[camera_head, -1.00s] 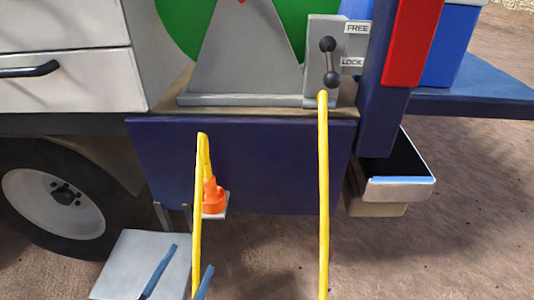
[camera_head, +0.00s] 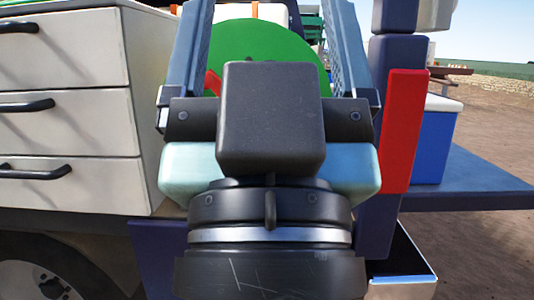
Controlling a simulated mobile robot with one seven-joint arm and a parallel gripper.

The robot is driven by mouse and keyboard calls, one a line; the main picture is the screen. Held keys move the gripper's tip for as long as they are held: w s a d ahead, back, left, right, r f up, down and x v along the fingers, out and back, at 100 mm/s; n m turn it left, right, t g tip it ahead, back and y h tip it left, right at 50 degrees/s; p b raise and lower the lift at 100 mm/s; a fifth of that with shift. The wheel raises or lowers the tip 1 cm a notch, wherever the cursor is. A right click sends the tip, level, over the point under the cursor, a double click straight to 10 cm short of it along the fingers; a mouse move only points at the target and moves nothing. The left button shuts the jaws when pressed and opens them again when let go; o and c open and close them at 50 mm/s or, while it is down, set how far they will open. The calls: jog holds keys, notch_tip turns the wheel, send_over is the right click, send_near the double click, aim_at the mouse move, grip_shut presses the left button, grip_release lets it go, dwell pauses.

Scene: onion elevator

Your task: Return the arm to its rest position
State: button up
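My gripper (camera_head: 265,40) stands upright in the middle of the head view, close to the camera. Its two grey-blue fingers point up and stand wide apart, with nothing seen held between them. Its dark body and wrist cover much of the green disc (camera_head: 290,75) behind it. The grey lever box with its FREE and LOCK labels and the yellow line are hidden or out of view.
A white drawer cabinet (camera_head: 75,85) with black handles stands at the left, above a wheel (camera_head: 35,280). At the right are a red panel (camera_head: 404,130) on a dark blue post, a blue box (camera_head: 433,145) and a blue shelf (camera_head: 470,180). Open ground lies beyond.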

notch_tip(320, 180, up, 28)
jog(key=p, duration=2.6)
jog(key=shift+r, duration=0.2)
jog(key=shift+w+a, duration=0.1)
